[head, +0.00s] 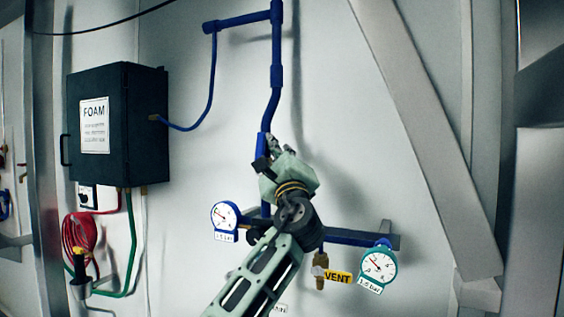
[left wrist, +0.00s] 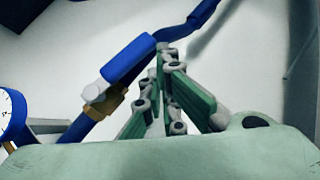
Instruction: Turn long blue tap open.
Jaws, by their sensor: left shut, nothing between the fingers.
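The long blue tap handle (left wrist: 130,59) shows in the left wrist view as a thick blue lever beside a brass valve (left wrist: 108,104) on the blue pipe. In the head view the handle (head: 266,122) is mostly hidden behind my left gripper (head: 268,147). In the left wrist view the fingers of this gripper (left wrist: 166,52) are closed together with nothing between them, their tips just right of the handle's upper end. I cannot tell whether they touch it. My right gripper is not in view.
A dark FOAM box (head: 118,130) hangs on the wall at left, with a red hose (head: 80,240) below. A left gauge (head: 224,216), a right gauge (head: 379,265) and a VENT tag (head: 338,277) sit low. A grey diagonal beam (head: 425,130) stands at right.

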